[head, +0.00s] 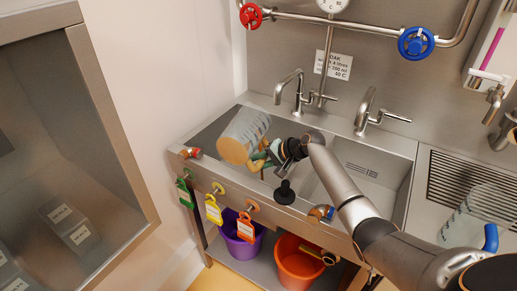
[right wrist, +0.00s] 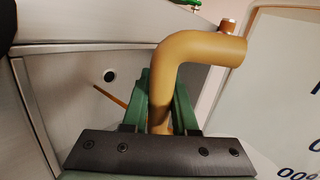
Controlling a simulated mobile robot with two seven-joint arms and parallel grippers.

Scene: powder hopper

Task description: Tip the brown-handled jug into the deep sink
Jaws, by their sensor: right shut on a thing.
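The brown-handled jug (head: 246,130) is clear, with graduation marks. It is strongly tilted above the left basin (head: 205,137) of the steel sink. Its lower-left end looks tan; I cannot tell whether that is contents. My right gripper (head: 264,157) is shut on its tan-brown handle (right wrist: 200,52), and the green fingers sit on both sides of it in the right wrist view. The jug's marked wall (right wrist: 288,95) shows at the right there. A basin with a dark drain hole (right wrist: 110,76) lies behind the handle. My left gripper is out of view.
A right basin (head: 375,185) lies beyond my right arm. Two taps (head: 290,90) (head: 366,108) stand behind. A blue-handled jug (head: 478,215) is on the right drainer. Purple (head: 240,232) and orange (head: 298,264) buckets sit below. A glass-fronted cabinet (head: 115,130) is at left.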

